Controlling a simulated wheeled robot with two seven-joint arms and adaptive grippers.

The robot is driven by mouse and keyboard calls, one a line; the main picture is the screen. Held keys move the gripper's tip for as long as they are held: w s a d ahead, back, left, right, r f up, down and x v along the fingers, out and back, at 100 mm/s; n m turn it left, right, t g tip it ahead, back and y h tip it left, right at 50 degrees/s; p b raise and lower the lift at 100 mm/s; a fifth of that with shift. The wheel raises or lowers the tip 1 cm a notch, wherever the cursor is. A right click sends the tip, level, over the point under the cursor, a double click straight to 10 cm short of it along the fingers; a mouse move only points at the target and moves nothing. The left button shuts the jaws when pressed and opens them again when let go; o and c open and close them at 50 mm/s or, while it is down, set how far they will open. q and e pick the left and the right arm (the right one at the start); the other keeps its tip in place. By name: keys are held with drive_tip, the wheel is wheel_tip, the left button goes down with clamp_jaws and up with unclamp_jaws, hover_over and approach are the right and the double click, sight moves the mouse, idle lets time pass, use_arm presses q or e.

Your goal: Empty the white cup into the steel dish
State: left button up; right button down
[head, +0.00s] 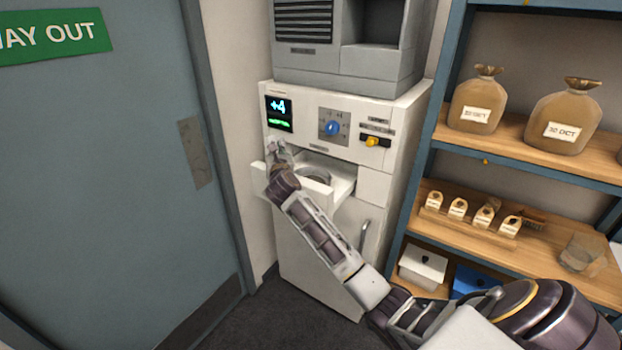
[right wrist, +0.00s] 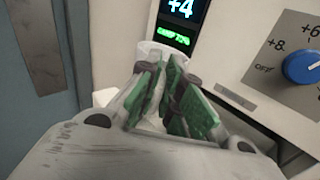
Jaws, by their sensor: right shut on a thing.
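My right gripper (head: 277,155) is at the front left of the white machine, at the left end of its pulled-out drawer. In the right wrist view its green-padded fingers (right wrist: 168,95) are shut on the white cup (right wrist: 162,50). The cup's pale rim shows just beyond the fingertips, below the lit display. What is inside the cup is hidden. The steel dish (head: 317,174) sits in the open drawer, to the right of the gripper and partly hidden by the drawer front. My left gripper is not in view.
The drawer (head: 343,177) juts out of the machine (head: 390,160), below a blue dial (head: 332,128) and a yellow switch (head: 372,142). A grey door (head: 110,180) stands to the left. Shelves with bags (head: 478,100) and small boxes stand to the right.

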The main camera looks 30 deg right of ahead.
drive_tip(key=shift+w+a+r+n, duration=0.1)
drive_tip(key=shift+a+r+n, duration=0.05)
drive_tip(key=shift+a+n, duration=0.15)
